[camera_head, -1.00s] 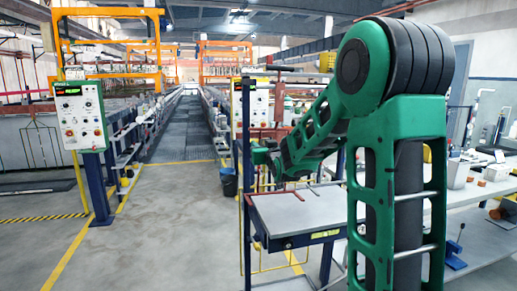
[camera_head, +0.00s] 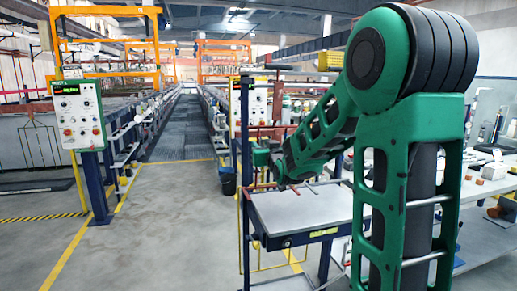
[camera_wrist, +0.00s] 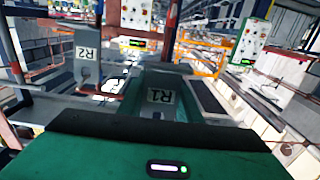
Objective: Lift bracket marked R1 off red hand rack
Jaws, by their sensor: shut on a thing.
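The bracket marked R1 (camera_wrist: 160,97) is a grey plate with an upside-down label, in the middle of the wrist view. My gripper (camera_wrist: 156,82) is shut on it; its dark and green body fills the bottom of that view and hides the bracket's lower part. A second bracket, marked R2 (camera_wrist: 88,62), hangs to the left, apart from my gripper. Reddish rack posts (camera_wrist: 172,18) stand behind. In the head view my gripper (camera_head: 264,158) is small, above the table's far left side, and the bracket cannot be made out there.
A grey-topped table (camera_head: 305,212) with a blue frame stands below my arm. A control panel (camera_head: 78,118) on a post is at the left, and a dark bucket (camera_head: 228,180) stands behind the table. A cluttered white bench (camera_head: 480,185) is at the right. The aisle floor at left is clear.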

